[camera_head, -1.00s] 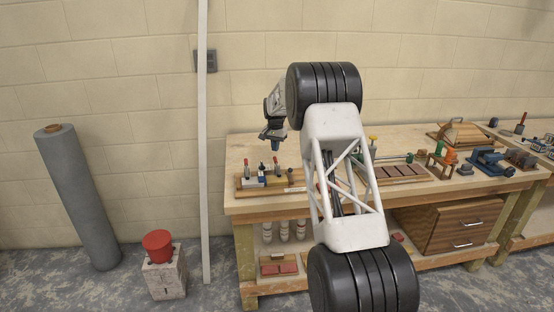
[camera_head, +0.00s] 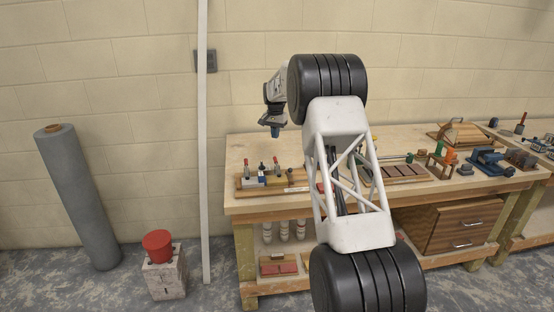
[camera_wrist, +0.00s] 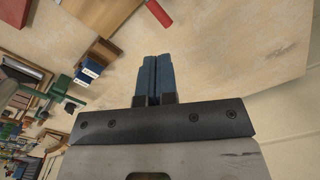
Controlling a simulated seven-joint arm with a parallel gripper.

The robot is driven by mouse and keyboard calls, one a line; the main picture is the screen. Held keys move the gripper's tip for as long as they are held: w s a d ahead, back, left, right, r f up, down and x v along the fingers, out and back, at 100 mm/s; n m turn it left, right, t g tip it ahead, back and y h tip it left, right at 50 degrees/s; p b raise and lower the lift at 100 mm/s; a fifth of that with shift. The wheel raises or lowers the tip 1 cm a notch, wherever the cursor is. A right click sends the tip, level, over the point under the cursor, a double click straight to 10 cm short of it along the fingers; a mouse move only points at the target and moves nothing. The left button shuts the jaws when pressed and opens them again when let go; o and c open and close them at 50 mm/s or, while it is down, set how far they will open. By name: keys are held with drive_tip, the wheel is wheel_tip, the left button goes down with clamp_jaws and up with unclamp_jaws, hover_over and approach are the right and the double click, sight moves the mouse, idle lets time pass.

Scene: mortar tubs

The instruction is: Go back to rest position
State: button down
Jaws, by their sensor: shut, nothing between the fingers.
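My gripper (camera_head: 275,131) is in the air above the left part of the workbench (camera_head: 240,205), pointing down. In the wrist view its two blue fingers (camera_wrist: 151,78) are pressed together with nothing between them. The bare wooden bench top (camera_wrist: 215,60) shows beyond the fingertips. My arm hides the middle of the bench in the head view.
A wooden board with small red-handled tools (camera_head: 262,182) sits on the bench's left end. A brick tray (camera_head: 400,172), a blue vise (camera_head: 487,160) and a drawer box (camera_head: 450,225) are to the right. A red tub (camera_head: 157,243) on a block and a grey roll (camera_head: 78,195) stand left.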

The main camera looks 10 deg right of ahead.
drive_tip(key=shift+s+r, duration=0.1)
drive_tip(key=shift+r, duration=0.05)
drive_tip(key=s+r+n, duration=0.1)
drive_tip(key=s+r, duration=0.6)
drive_tip(key=s, duration=0.6)
drive_tip(key=s+d+r+n+t, duration=0.1)
drive_tip(key=s+r, duration=0.5)
drive_tip(key=s, duration=0.6)
drive_tip(key=s+r+n, duration=0.1)
drive_tip(key=s+r, duration=0.6)
drive_tip(key=s, duration=0.6)
drive_tip(key=s+f+n, duration=0.1)
drive_tip(key=s+f, duration=0.2)
drive_tip(key=s, duration=1.1)
drive_tip(key=s+f+n+t, duration=0.1)
drive_tip(key=s+f, duration=0.2)
drive_tip(key=s, duration=1.1)
drive_tip(key=s+f, duration=0.4)
drive_tip(key=s, duration=1)
drive_tip(key=shift+s+d+n+t, duration=0.25)
drive_tip(key=shift+d+n+t, duration=0.05)
drive_tip(key=shift+d+n, duration=0.15)
